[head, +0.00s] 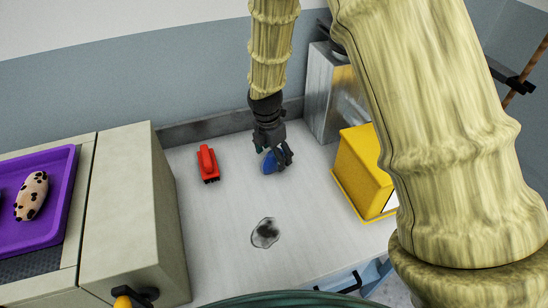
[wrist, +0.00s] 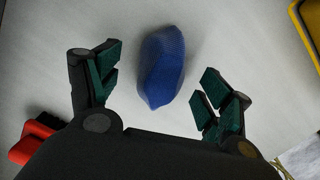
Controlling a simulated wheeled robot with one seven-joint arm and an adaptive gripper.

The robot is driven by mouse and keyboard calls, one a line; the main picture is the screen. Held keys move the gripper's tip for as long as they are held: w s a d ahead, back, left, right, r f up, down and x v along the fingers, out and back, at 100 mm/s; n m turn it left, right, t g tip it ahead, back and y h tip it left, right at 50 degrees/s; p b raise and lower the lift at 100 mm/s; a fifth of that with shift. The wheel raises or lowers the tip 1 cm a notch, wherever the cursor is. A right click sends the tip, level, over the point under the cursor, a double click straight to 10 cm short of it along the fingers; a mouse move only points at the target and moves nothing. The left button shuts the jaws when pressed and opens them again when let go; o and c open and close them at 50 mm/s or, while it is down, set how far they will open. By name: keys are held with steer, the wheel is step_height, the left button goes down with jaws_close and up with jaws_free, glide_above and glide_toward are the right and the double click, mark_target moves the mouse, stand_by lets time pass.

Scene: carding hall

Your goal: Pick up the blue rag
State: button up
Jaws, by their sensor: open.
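The blue rag (head: 269,162) lies bunched up on the pale worktop, partly hidden behind my gripper in the head view. In the wrist view the blue rag (wrist: 161,66) is a rounded, textured blue lump, a little beyond and between the fingertips. My gripper (head: 276,155) is over the rag, pointing down. In the wrist view my gripper (wrist: 158,80) is open, with its green-padded fingers spread to the left and right of the rag. Bare worktop shows between each finger and the rag.
A red brush-like object (head: 207,163) lies left of the rag. A yellow box (head: 362,175) stands to the right, with a metal box (head: 328,95) behind it. A purple tray (head: 62,215) holds a spotted object (head: 31,196).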

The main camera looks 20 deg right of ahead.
steer(key=shift+d+f, duration=0.15)
steer(key=shift+f, duration=0.75)
steer(key=c, duration=1.1)
steer(key=shift+c, duration=0.2)
steer(key=shift+r, duration=0.15)
steer(key=shift+w+r+b, duration=0.1)
steer(key=shift+r+b, duration=0.4)
steer(key=shift+r, duration=0.85)
steer(key=shift+s+r, duration=0.3)
steer(key=s+b, duration=0.1)
steer(key=s, duration=0.4)
steer(key=s+a+r+b, duration=0.1)
steer(key=s, duration=0.4)
steer(key=s+a+b, duration=0.1)
steer(key=s, duration=0.4)
steer(key=shift+s+r, duration=0.2)
steer(key=shift+r, duration=0.05)
